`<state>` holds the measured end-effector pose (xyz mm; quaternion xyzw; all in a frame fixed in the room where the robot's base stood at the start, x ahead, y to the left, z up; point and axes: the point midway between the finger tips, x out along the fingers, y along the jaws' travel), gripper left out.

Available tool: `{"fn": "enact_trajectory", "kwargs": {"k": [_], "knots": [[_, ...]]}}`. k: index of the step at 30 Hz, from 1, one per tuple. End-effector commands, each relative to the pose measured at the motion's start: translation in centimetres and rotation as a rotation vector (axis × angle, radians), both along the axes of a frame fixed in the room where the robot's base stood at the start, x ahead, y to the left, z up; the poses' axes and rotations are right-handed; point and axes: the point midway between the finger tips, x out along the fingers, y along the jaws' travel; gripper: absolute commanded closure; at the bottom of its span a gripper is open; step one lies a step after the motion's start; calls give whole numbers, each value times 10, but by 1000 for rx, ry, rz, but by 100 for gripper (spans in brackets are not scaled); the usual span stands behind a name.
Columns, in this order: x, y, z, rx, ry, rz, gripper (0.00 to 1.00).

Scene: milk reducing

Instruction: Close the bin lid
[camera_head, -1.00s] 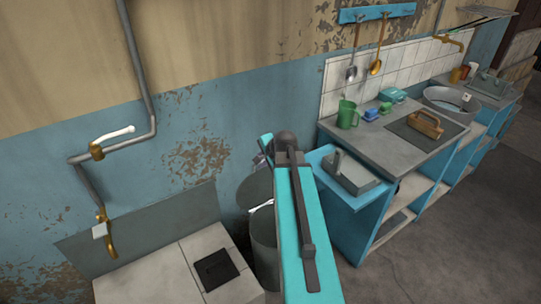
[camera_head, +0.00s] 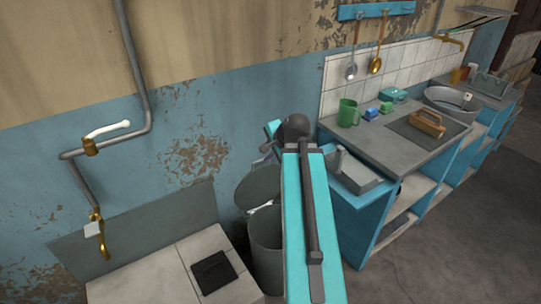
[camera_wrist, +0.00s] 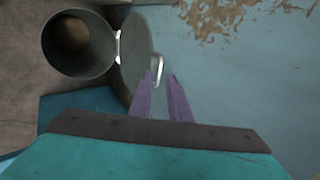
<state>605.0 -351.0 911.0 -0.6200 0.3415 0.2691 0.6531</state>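The grey bin (camera_head: 266,250) stands against the blue wall, partly hidden by my arm in the head view. Its round mouth (camera_wrist: 75,45) is uncovered in the wrist view. The grey lid (camera_head: 258,186) stands raised at the wall side of the bin, and shows nearly edge-on in the wrist view (camera_wrist: 136,58). A pale handle (camera_wrist: 159,70) sticks out from the lid's outer face. My gripper (camera_wrist: 161,77) is open, its two purple fingers apart, with their tips close to the handle. I cannot tell whether they touch it.
A tiled stove-like block (camera_head: 165,275) with a black plate stands left of the bin. A blue counter (camera_head: 385,147) with a green mug (camera_head: 348,113) and a grey tray-like box (camera_head: 357,172) is close on the right. Open floor (camera_head: 460,240) lies at the lower right.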

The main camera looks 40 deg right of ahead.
Motion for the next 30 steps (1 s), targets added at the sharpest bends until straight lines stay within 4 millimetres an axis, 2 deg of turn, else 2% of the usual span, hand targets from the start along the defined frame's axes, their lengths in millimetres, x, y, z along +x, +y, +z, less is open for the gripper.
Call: {"fn": "enact_trajectory", "kwargs": {"k": [30], "knots": [[-23,3,27,-1,0,-1,83]]}}
